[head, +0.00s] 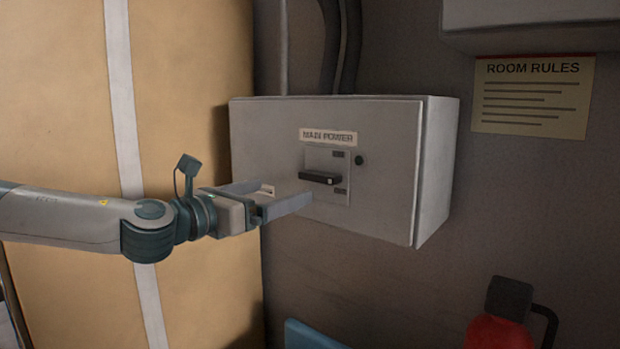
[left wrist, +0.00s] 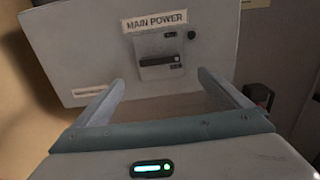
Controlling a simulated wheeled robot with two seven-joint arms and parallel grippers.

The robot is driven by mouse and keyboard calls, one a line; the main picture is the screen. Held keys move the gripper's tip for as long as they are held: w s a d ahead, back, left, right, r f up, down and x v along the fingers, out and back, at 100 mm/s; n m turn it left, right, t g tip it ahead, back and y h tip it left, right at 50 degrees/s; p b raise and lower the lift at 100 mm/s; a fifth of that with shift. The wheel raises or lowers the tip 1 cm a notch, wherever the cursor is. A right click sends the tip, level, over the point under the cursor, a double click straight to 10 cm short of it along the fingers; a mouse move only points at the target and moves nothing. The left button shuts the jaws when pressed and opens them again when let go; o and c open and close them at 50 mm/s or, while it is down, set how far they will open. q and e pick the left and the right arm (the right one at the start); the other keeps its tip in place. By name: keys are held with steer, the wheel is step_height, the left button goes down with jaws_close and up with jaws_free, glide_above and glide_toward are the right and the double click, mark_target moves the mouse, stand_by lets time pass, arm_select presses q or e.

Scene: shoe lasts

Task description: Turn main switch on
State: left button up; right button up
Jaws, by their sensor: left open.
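The main switch (head: 320,178) is a dark handle lying sideways on a grey plate, on the front of a grey box labelled MAIN POWER (head: 390,140). In the left wrist view the switch (left wrist: 160,61) is ahead, beyond the fingertips and between them. My left gripper (head: 288,194) is open and empty, in front of the box and to the left of the switch in the head view. Its two fingers (left wrist: 160,90) are spread wide in the left wrist view. I cannot tell whether a fingertip touches the box. My right gripper is not in view.
A small dark round knob (head: 359,160) is right of the switch plate. Dark conduits (head: 350,45) rise from the box top. A tan panel (head: 190,60) stands at left. A red extinguisher (head: 497,332) is at lower right. A ROOM RULES sign (head: 533,100) hangs on the wall.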

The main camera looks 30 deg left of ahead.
mark_target(315, 180)
arm_select(q)
steer(key=shift+w+d+p, duration=0.15)
steer(key=shift+w+p, duration=0.3)
steer(key=shift+w, duration=1.5)
steer(key=shift+w+d+p, duration=0.1)
steer(key=shift+w+p, duration=0.3)
steer(key=shift+w, duration=1.55)
steer(key=shift+w+d+p, duration=0.2)
steer(key=shift+w+p, duration=0.25)
steer(key=shift+w, duration=1.55)
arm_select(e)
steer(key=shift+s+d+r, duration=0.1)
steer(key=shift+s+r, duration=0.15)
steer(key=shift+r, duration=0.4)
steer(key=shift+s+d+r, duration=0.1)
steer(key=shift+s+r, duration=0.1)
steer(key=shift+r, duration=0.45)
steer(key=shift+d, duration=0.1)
arm_select(q)
steer(key=c, duration=1.1)
